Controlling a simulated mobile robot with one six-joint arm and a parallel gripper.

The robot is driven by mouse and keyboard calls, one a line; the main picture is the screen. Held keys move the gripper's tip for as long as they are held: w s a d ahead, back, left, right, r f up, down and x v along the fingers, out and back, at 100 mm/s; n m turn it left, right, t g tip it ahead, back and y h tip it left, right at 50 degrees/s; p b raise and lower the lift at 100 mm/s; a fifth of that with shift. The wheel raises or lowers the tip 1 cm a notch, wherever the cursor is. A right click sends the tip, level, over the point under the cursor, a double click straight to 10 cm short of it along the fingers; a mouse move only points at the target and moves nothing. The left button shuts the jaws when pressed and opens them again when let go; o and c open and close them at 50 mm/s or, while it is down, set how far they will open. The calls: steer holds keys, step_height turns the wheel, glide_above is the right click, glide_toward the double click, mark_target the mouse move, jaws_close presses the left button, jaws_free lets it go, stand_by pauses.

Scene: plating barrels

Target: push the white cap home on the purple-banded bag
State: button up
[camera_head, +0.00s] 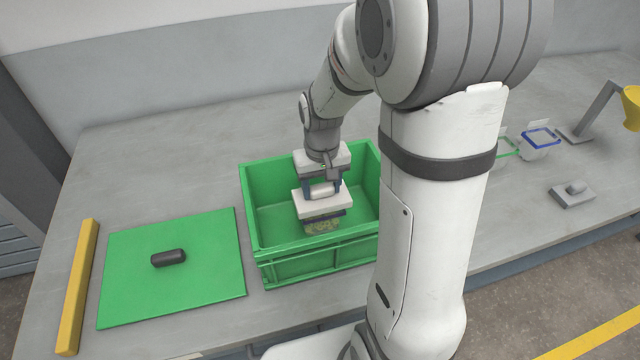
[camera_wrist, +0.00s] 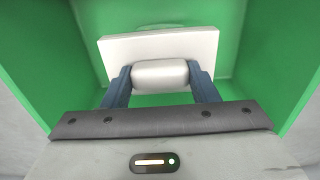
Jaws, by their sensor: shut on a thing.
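A white cap (camera_head: 322,202) with a rounded handle is in the green crate's space; the cap also shows in the wrist view (camera_wrist: 205,48). My gripper (camera_head: 322,188) is shut on the cap's handle (camera_wrist: 160,74), with one blue finger at each end. Directly below the cap in the head view is a small bag (camera_head: 322,226) with yellowish-green contents and a dark bluish-purple band at its top. I cannot tell whether the cap is fully seated on it. In the wrist view the cap hides the bag.
The green crate (camera_head: 268,249) has walls around my gripper. Left of it are a green mat (camera_head: 125,260) with a black cylinder (camera_head: 168,258) and a yellow bar (camera_head: 77,285). At right are a blue-rimmed container (camera_head: 541,139), a grey handled block (camera_head: 572,196) and a yellow lamp (camera_head: 630,108).

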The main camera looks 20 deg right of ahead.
steer(key=shift+f+b, duration=0.6)
steer(key=shift+f, duration=0.35)
steer(key=shift+f, duration=0.1)
steer(key=o, duration=1.5)
step_height(320, 180, up, 8)
steer(key=shift+f, duration=0.1)
steer(key=s+r+t, duration=0.1)
steer(key=s, duration=0.3)
steer(key=s+r+t, duration=0.1)
steer(key=s+r, duration=0.1)
steer(key=s, duration=0.3)
steer(key=s+r, duration=0.1)
steer(key=s, duration=0.4)
steer(key=shift+a+r+t, duration=0.15)
steer(key=shift+r+t, duration=0.2)
steer(key=shift+t, duration=0.05)
